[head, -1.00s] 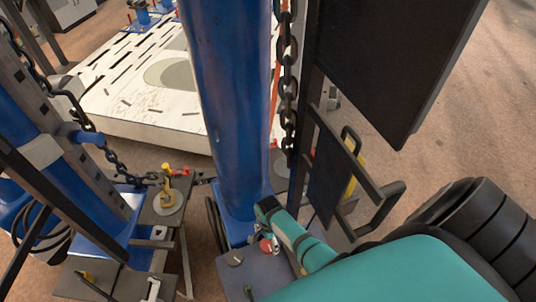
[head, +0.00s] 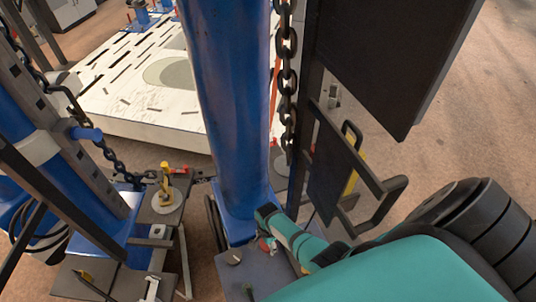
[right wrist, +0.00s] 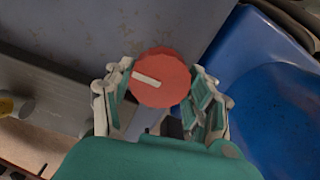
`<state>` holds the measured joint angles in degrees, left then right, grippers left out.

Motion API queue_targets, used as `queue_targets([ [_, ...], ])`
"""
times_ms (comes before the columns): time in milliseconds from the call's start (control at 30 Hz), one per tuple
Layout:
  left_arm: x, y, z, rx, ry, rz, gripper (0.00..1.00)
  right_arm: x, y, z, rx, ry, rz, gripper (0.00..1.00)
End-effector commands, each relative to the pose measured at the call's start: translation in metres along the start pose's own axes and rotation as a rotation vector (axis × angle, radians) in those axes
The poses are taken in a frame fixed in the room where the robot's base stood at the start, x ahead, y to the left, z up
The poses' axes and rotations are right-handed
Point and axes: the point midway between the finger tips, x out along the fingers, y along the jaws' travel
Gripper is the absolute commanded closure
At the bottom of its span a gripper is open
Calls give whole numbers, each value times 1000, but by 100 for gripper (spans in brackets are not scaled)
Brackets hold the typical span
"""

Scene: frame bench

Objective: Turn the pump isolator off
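The pump isolator appears as a round red knob (right wrist: 161,78) with a white bar mark in the right wrist view. The mark lies nearly level, running from the knob's left edge towards its middle and tilting slightly down to the right. My right gripper (right wrist: 163,90) is open, with one finger on each side of the knob. I cannot tell whether the fingers touch it. In the head view my right gripper (head: 266,240) is low beside the blue column, with a small bit of red by it. My left gripper is not in view.
A thick blue column (head: 228,110) and a hanging chain (head: 287,85) stand close to my right arm. A dark panel (head: 385,60) and a black-handled frame (head: 345,175) are to the right. A pale slotted table (head: 135,85) is behind.

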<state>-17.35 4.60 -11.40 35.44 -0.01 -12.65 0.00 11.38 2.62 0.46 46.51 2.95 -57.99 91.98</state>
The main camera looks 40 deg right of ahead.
Motion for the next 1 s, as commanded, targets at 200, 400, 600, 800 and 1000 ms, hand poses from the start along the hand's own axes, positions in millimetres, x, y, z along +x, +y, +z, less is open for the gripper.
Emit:
queue_targets([
  [200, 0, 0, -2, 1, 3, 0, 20, 0, 0, 0, 0, 0, -1, 76],
  [400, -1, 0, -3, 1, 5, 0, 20, 0, 0, 0, -22, 0, -1, 77],
  [600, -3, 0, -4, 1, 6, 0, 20, -1, 0, 0, -106, 0, -1, 77],
  [800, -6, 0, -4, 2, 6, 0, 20, -1, -1, 0, -261, 1, -1, 77],
  [1000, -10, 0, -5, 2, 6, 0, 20, -1, -1, 0, -451, 1, -2, 77],
])
